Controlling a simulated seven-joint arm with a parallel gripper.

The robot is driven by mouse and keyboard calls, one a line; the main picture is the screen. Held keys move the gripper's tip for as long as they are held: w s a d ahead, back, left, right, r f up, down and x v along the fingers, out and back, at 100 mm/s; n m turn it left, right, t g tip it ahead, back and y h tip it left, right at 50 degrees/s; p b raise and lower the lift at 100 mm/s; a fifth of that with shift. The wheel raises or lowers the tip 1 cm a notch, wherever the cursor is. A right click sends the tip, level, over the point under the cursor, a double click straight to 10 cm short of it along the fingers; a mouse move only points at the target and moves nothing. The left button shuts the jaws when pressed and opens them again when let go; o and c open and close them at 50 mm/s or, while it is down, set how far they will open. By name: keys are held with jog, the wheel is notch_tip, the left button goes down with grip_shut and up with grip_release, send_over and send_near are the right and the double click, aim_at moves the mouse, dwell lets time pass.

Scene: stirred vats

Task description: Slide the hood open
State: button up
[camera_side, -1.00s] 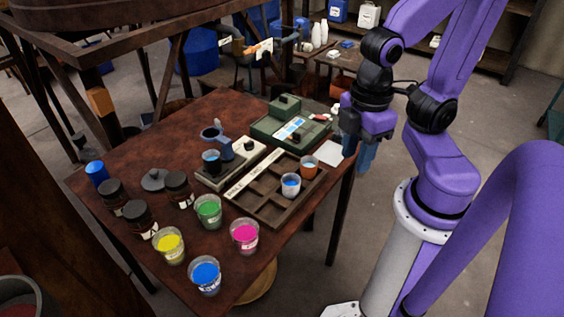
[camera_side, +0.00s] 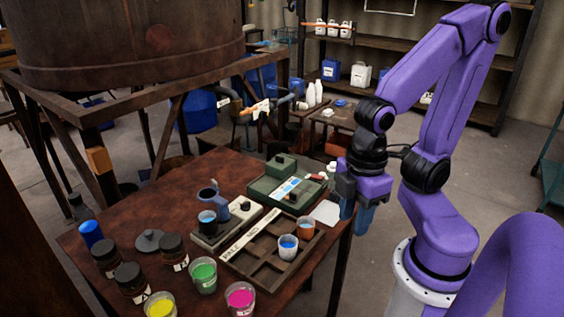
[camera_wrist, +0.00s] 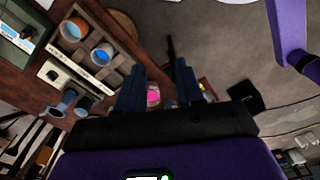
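A green instrument (camera_side: 306,197) stands at the far right part of the brown table. A raised green block with a knob (camera_side: 282,166), which looks like its hood, sits at its back left. I cannot tell from this view whether it is open. My gripper (camera_side: 363,217) hangs pointing down beside the table's right edge, to the right of the instrument and apart from it. In the wrist view my gripper (camera_wrist: 159,66) shows two separated blue fingers with nothing held between them. The instrument is partly visible at the wrist view's upper left (camera_wrist: 14,28).
A dark compartment tray (camera_side: 245,262) holds a blue-filled cup (camera_side: 288,248) and an orange cup (camera_side: 306,228). A pale device (camera_side: 222,232) stands left of it. Dark jars (camera_side: 128,279) and paint cups (camera_side: 203,276) crowd the near left.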

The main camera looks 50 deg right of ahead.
jog(key=w+r+m, duration=0.2)
jog(key=w+m, duration=0.1)
jog(key=w, duration=0.7)
jog(key=w+r+m, duration=0.2)
jog(key=w, duration=0.9)
jog(key=m, duration=0.8)
send_over(281, 164)
jog(key=w, duration=0.1)
notch_tip(281, 164, down, 2)
jog(key=f, duration=1.6)
jog(key=shift+d+f, duration=0.25)
jog(key=shift+d, duration=0.05)
grip_shut()
